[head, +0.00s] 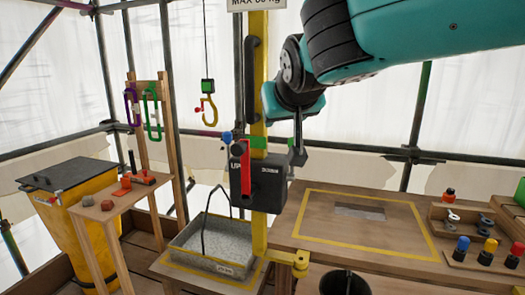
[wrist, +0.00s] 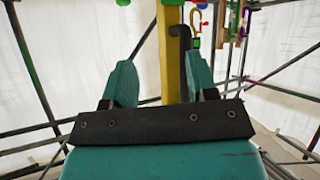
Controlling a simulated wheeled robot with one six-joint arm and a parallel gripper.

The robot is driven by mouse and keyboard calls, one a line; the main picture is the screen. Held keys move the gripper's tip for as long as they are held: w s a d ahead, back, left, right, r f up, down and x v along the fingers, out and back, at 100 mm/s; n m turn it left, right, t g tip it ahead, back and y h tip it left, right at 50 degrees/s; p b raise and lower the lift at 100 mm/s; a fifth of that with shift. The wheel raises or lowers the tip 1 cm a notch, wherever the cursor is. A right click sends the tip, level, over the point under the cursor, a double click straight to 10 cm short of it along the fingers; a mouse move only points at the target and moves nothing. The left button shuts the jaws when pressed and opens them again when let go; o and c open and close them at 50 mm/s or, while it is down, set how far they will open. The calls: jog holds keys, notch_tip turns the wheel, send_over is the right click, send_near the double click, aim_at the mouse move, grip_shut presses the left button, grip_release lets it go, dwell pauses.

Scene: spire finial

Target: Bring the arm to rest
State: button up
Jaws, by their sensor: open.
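My teal arm (head: 430,30) reaches in from the upper right in the head view. My gripper (wrist: 162,68) shows in the wrist view with its two teal fingers spread apart and nothing held between them. A yellow post (wrist: 172,60) and a dark bar with a bent top (wrist: 182,50) show beyond the gap between the fingers. I cannot tell the exact distance to the post.
A grey tray (head: 215,245) stands below the hoist box. The wooden bench at right (head: 345,238) holds shackles and several coloured-capped items. A yellow bin (head: 75,215) and a small wooden stand (head: 115,200) are at left. A hook (head: 210,110) hangs from a cable.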

jog(key=s+d+f+n+g, duration=0.1)
jog(key=s+d+f+g, duration=0.2)
jog(key=s, duration=0.7)
jog(key=s+d+f+n+g+y, duration=0.1)
jog(key=s+d+f+g, duration=0.3)
jog(key=s+f, duration=0.3)
jog(key=s+d+f+n+g+y, duration=0.1)
jog(key=s+d+f+g, duration=0.3)
jog(key=s, duration=0.9)
jog(key=shift+f+n, duration=0.6)
jog(key=shift+f, duration=0.35)
jog(key=shift+c, duration=0.5)
